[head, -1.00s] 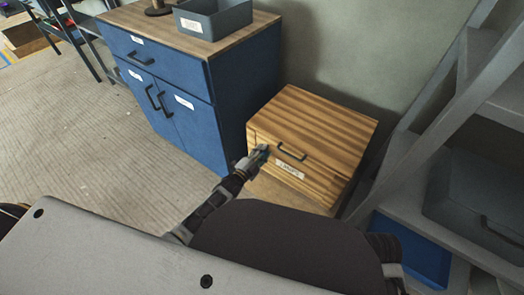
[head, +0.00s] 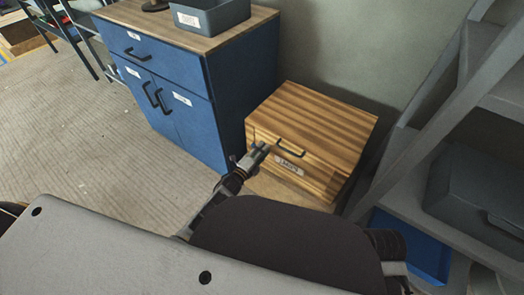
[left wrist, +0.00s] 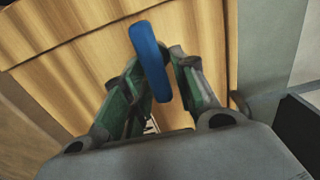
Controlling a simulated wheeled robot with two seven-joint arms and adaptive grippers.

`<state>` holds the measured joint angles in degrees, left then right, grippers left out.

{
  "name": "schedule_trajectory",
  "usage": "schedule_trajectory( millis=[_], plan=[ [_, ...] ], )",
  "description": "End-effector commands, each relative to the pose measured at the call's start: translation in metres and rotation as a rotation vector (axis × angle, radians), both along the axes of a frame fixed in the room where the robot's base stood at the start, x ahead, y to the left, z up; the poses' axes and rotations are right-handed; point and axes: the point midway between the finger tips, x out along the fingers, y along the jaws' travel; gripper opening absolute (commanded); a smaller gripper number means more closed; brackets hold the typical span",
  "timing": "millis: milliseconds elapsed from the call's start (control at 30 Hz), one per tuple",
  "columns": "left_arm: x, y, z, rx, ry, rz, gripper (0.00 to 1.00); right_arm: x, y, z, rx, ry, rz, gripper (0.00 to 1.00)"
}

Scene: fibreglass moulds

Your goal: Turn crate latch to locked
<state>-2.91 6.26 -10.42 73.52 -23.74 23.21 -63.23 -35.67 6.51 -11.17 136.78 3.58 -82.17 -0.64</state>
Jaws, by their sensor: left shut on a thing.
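The wooden crate (head: 318,118) stands on a low base beside the blue cabinet, with a black handle (head: 291,148) and a white label on its front. The crate's striped wood fills the back of the left wrist view (left wrist: 85,75). The latch (left wrist: 149,55) is a blue rounded bar, slightly tilted from upright in that view. My left gripper (left wrist: 160,72) is shut on the latch, one finger on each side. In the head view my left gripper (head: 260,152) is at the crate's front left, and hides the latch. My right gripper is out of view.
The blue cabinet (head: 185,95) stands close to the left of the crate, with a grey bin (head: 212,15) on top. A grey shelf frame (head: 405,130) rises on the right, with a blue tray (head: 412,245) low down. Open floor lies at left.

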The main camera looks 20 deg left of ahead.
Motion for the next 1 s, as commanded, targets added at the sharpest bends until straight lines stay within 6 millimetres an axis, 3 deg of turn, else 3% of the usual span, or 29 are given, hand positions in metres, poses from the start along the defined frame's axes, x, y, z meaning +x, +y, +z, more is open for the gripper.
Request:
schedule_trajectory(
  millis=[233, 267, 300, 733, 1000],
  plan=[
    [-0.001, -0.001, -0.002, 0.001, 0.003, -0.001, 0.04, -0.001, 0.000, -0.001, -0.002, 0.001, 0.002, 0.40],
    [-0.001, -0.001, -0.002, 0.001, 0.003, -0.001, 0.32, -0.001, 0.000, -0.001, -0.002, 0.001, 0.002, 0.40],
    [-0.001, -0.001, -0.002, 0.001, 0.003, -0.001, 0.37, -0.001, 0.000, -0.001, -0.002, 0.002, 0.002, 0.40],
    [-0.002, 0.000, -0.001, -0.001, 0.001, 0.000, 0.38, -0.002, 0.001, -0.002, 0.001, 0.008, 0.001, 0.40],
    [-0.014, 0.005, -0.001, 0.000, 0.002, 0.000, 0.38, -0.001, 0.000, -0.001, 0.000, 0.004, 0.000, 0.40]
  ],
)
